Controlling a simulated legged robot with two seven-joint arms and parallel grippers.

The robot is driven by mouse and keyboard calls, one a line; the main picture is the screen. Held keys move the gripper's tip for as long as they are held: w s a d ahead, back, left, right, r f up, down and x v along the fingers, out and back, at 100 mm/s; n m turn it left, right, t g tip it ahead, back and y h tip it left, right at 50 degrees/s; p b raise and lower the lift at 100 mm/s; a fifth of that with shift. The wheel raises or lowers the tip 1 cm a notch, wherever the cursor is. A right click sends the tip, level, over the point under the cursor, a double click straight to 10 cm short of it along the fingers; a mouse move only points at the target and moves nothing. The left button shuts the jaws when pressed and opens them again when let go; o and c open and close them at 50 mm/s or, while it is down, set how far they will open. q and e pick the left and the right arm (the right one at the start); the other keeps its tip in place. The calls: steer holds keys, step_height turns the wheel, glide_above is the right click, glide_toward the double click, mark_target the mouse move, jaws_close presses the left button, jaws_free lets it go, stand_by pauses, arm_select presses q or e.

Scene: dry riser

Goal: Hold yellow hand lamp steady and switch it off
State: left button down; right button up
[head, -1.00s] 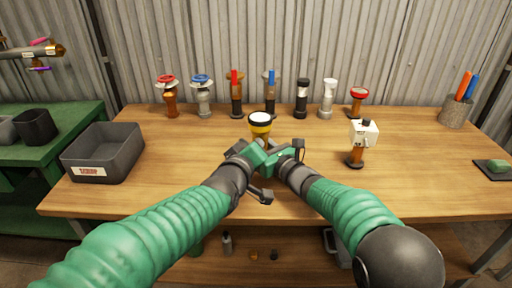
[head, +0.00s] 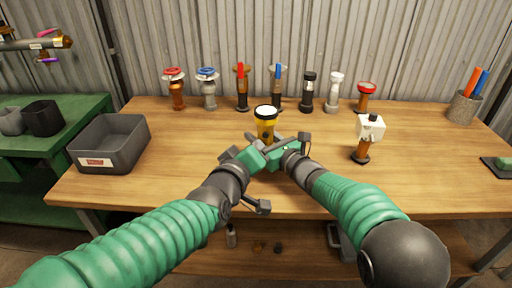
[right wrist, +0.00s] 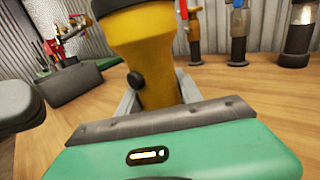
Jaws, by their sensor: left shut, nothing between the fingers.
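The yellow hand lamp (head: 265,127) stands about upright, its dark-ringed white head at the top, near the middle of the bench. In the right wrist view its yellow body (right wrist: 150,55) has a round dark knob (right wrist: 135,82) on the side facing the camera. My right gripper (right wrist: 157,98) has a grey finger on each side of the lower body and appears shut on it. My left gripper (head: 276,146) is shut and empty, close in front of the lamp. Whether it touches the lamp is hard to tell. The lamp's base is hidden behind the grippers.
A white-topped fixture (head: 369,130) stands right of the lamp. Several valves and lamps, including a red-wheeled valve (head: 175,88), line the back of the wooden bench (head: 200,140). A grey bin (head: 112,145) is at left and a pen cup (head: 463,107) at far right.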

steer(key=o, duration=0.4)
